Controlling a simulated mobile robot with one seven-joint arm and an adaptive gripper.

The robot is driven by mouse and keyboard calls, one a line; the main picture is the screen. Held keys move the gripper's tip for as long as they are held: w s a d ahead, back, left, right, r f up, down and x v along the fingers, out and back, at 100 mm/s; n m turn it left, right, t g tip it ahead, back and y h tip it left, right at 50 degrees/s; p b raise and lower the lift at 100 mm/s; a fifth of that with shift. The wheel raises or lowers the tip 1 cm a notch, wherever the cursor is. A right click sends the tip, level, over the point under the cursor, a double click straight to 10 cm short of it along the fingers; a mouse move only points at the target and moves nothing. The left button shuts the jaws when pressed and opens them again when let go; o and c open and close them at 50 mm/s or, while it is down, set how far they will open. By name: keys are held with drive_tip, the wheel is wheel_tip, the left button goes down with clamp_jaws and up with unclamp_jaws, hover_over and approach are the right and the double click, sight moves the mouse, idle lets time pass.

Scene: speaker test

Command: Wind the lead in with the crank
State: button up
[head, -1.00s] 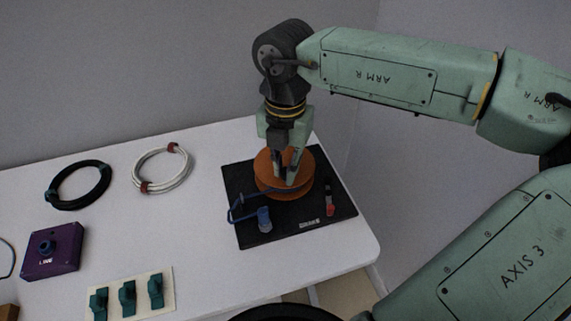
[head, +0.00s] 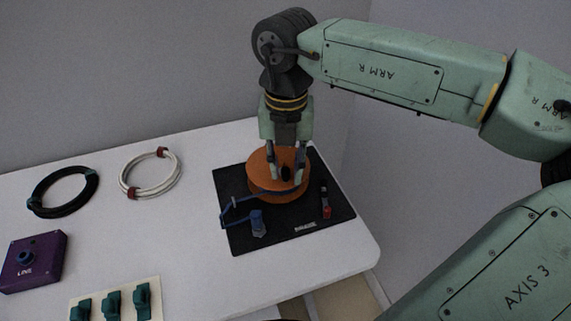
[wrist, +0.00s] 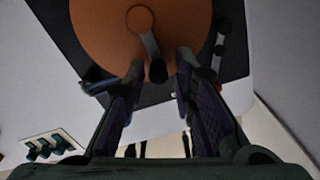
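An orange reel (head: 262,163) sits on a black base plate (head: 290,235); some blue lead (head: 232,203) shows around its lower part, runs out to the left and bends back to a blue connector (head: 258,223) on the plate. The crank is a grey arm on top of the reel with a black knob (wrist: 157,70); the knob also shows in the head view (head: 286,173). My gripper (head: 286,175) points down over the reel. Its fingers are open, one on each side of the knob in the wrist view (wrist: 160,65), with gaps between.
A red-and-black lever-like part (head: 325,203) stands on the plate right of the reel. Left on the white table are a white cable coil (head: 128,188), a black coil (head: 38,207), a purple LINE box (head: 45,268) and a cream strip with several teal clips (head: 155,290). Open table lies between.

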drive_tip(key=shift+o, duration=0.7)
drive_tip(key=shift+r, duration=0.1)
wheel_tip(320, 180, up, 12)
